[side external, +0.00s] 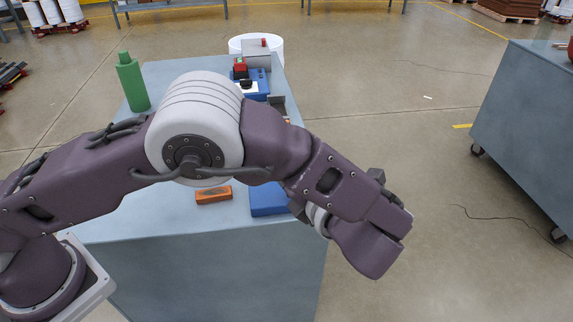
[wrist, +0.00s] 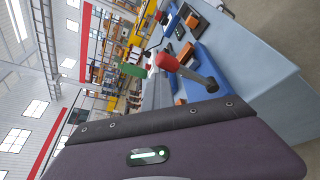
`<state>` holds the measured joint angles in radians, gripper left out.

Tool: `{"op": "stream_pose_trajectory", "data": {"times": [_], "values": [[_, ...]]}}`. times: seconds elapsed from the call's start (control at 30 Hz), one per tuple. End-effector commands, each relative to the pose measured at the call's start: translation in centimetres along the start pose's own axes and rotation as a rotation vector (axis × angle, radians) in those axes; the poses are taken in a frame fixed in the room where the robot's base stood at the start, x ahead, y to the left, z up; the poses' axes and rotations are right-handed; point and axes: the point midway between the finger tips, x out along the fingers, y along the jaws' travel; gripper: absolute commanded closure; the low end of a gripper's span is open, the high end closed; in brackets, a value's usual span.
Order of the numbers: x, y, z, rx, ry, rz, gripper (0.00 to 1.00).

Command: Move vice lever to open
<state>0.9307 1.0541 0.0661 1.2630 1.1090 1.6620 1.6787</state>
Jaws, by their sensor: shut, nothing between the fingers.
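In the wrist view, a lever with a red knob (wrist: 168,62) and a grey arm (wrist: 200,79) rises from a blue body (wrist: 207,62), which looks like the vice. The picture is turned sideways. In the side external view, a blue block (side external: 268,199) shows on the bench beside my arm; my forearm hides the lever there. My gripper (side external: 299,208) is mostly hidden behind my wrist, at the blue block's right side. It is shut and empty. The hand body fills the bottom of the wrist view, and its fingertips are out of sight. Contact with the lever cannot be seen.
An orange block (side external: 214,194) lies left of the blue block. A green bottle (side external: 131,82) stands at the bench's left edge. A blue device (side external: 262,87) with red parts and a white bin (side external: 268,45) are at the back. The grey bench top (side external: 150,222) is clear at front left.

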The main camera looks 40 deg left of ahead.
Motion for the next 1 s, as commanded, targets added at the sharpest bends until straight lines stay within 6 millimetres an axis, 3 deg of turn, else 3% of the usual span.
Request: {"op": "stream_pose_trajectory", "data": {"times": [0.37, 0.8, 1.0], "values": [[-0.5, -0.3, 0.6, -0.013, -0.018, -0.02, 1.0], [-8.9, -2.1, -0.8, -0.007, -0.006, -0.01, 1.0], [-9.8, -2.2, -0.9, -0.004, -0.002, -0.005, 1.0]]}}
